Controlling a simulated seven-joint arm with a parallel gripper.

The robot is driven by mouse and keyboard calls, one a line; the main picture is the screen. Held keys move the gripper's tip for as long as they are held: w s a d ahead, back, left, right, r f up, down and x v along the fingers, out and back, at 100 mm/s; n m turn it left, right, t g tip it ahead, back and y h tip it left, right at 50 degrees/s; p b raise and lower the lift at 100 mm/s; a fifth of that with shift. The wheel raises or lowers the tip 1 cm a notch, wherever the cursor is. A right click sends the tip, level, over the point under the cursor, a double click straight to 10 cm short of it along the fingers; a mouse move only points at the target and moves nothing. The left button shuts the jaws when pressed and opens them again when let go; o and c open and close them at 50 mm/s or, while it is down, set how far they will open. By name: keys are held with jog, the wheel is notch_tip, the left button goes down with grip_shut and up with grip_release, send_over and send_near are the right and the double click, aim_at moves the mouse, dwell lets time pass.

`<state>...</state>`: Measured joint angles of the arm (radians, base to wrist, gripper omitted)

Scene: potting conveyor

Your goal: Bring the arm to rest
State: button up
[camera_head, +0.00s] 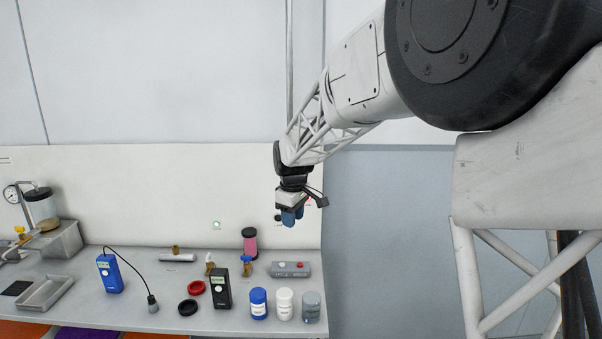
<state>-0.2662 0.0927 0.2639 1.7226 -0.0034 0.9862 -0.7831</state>
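My gripper (291,216) is at the end of my arm, which reaches in from the upper right. It points down in the air near the right end of the bench, apart from everything on it. Something blue shows at its tip. I cannot tell whether this is the fingers or a held thing, and the gap between the fingers is not visible.
The grey bench (150,322) carries a blue meter (110,274), a black meter (220,289), a pink cylinder (250,243), a grey button box (290,269), and blue (258,304), white (284,304) and grey (311,307) bottles. The air around my gripper is clear.

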jog(key=s+d+r+m+t, duration=0.1)
jog(key=s+d+r+m, duration=0.2)
jog(key=s+d, duration=0.6)
jog(key=s+d+r+m, duration=0.3)
jog(key=s+d+r, duration=0.15)
jog(key=s, duration=0.85)
jog(key=s+d+f+m, duration=0.2)
jog(key=s, duration=0.5)
jog(key=s+d+f+m, duration=0.2)
jog(key=s+d, duration=0.1)
jog(key=s, duration=0.5)
jog(key=s+d+f+m, duration=0.1)
jog(key=s+d+m, duration=0.1)
jog(key=s, duration=0.6)
jog(key=shift+s+d+f+t, duration=0.15)
jog(key=shift+s+f+t, duration=0.1)
jog(key=shift+f+t, duration=0.15)
